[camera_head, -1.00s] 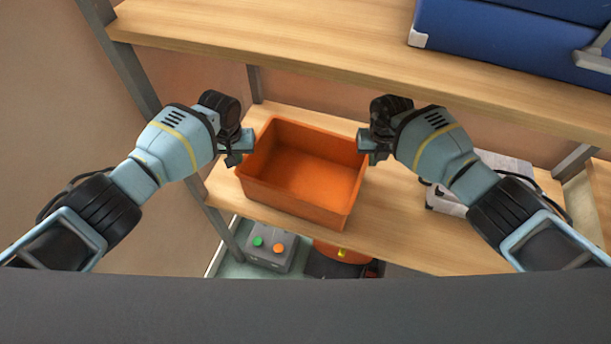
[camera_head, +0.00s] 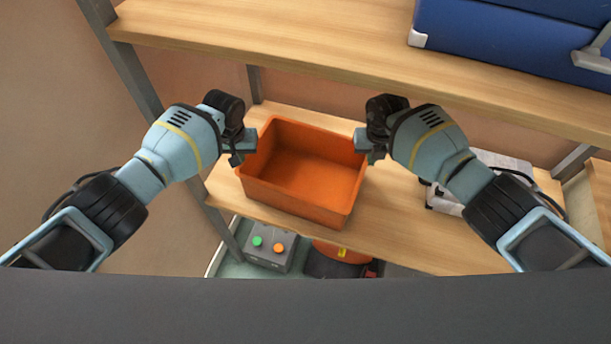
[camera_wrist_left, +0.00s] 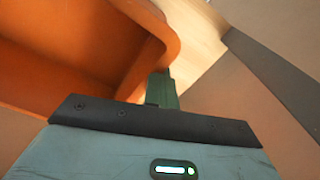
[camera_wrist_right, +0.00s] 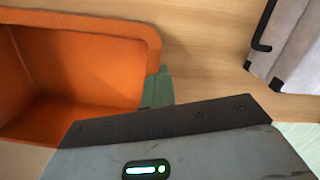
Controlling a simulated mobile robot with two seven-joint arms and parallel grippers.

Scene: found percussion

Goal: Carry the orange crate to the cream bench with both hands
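The orange crate (camera_head: 305,205) stands on the middle shelf, open at the top and empty. It also shows in the left wrist view (camera_wrist_left: 75,50) and the right wrist view (camera_wrist_right: 70,90). My left gripper (camera_head: 248,141) is at the crate's left rim. My right gripper (camera_head: 362,140) is at its far right corner. I cannot make out the cream bench.
A wooden shelf (camera_head: 270,40) runs above and behind, bearing a blue case (camera_head: 510,40). A pale case (camera_head: 500,170) lies right of the crate, beside my right forearm. Below are a grey button box (camera_head: 268,250) and an orange object (camera_head: 333,250). Shelf posts stand left and right.

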